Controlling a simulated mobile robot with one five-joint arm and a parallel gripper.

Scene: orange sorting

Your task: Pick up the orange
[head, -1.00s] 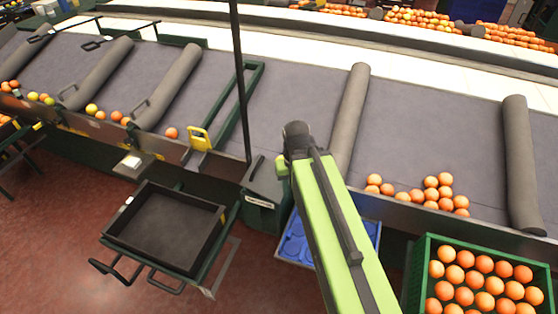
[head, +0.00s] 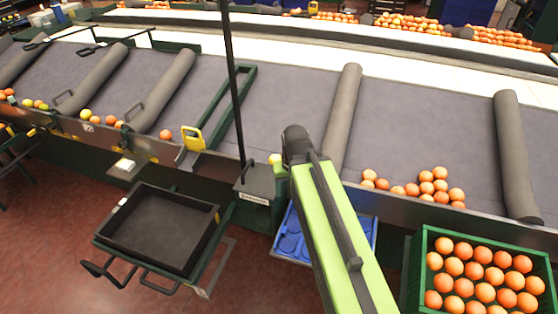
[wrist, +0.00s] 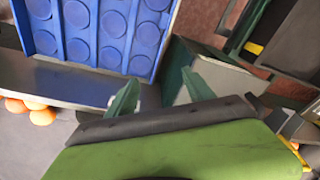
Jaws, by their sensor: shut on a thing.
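Several loose oranges (head: 426,188) lie in a cluster at the front edge of the grey sorting belt, right of my arm. A few oranges (wrist: 41,115) also show at the left edge of the wrist view. My gripper (wrist: 160,88) has two green fingers standing apart, below the blue tray in the wrist picture. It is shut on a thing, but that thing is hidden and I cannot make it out. In the head view my green arm reaches forward, and its end hides the fingers.
A green crate (head: 420,262) full of oranges stands at lower right. A blue tray (head: 284,258) with round hollows lies below the belt edge; it also shows in the wrist view (wrist: 142,30). An empty black tray (head: 112,226) stands at left. Grey rollers (head: 342,115) cross the belt.

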